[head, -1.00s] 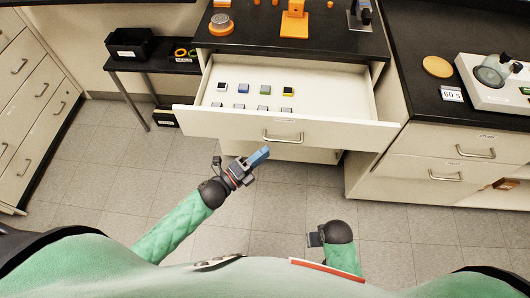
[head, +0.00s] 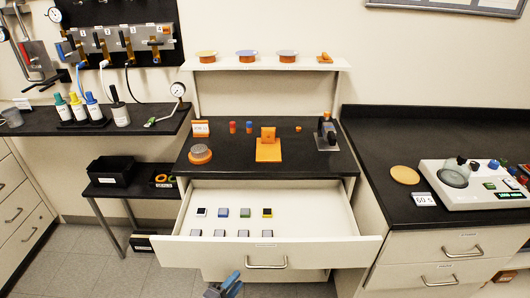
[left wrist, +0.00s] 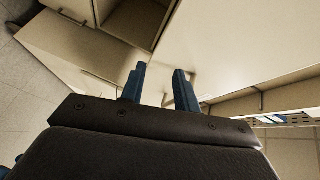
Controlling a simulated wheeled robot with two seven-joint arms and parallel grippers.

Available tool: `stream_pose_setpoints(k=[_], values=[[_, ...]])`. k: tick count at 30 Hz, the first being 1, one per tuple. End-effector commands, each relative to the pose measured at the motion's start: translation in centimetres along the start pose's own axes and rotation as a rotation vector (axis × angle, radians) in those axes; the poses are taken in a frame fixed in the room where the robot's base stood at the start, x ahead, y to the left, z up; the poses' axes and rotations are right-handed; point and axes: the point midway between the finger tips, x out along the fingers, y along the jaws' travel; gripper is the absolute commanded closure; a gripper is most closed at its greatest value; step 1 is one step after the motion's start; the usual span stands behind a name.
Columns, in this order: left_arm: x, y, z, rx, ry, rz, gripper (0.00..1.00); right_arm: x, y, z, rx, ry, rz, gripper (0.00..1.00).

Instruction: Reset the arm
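My left gripper (head: 228,286) shows at the bottom edge of the head view, in front of the open drawer (head: 350,250) and lower than its front panel. In the left wrist view its two blue fingers (left wrist: 158,88) stand apart with nothing between them, so it is open and empty. Pale cabinet and drawer panels show beyond the fingers there. My right gripper is in neither view. Most of my left arm is below the head view.
The drawer juts out and holds several small coloured blocks (head: 222,212). Above it, a black worktop (head: 225,165) carries an orange stand (head: 268,148) and other small items. A white instrument (head: 475,185) stands on the right counter. A black bin (head: 112,171) sits on the low left table.

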Motion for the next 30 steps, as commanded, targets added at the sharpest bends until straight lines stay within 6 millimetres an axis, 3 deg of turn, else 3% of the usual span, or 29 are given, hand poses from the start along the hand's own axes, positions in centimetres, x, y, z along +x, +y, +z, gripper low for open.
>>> stream_pose_setpoints(k=[9, 15, 20, 30], values=[[-1.6, 4.0, 7.4, -0.403, -0.413, 0.208, 0.69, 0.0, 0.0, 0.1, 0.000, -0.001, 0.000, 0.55], [-4.7, 7.3, 10.2, -0.696, -0.718, 0.320, 0.69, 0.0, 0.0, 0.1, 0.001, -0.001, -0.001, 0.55], [-7.9, 10.2, 10.2, -0.906, -0.936, 0.412, 0.69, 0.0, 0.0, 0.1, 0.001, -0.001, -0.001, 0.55], [-13.9, 15.4, 6.2, -1.211, -1.203, 0.601, 0.69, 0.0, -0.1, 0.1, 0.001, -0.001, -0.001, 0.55]])
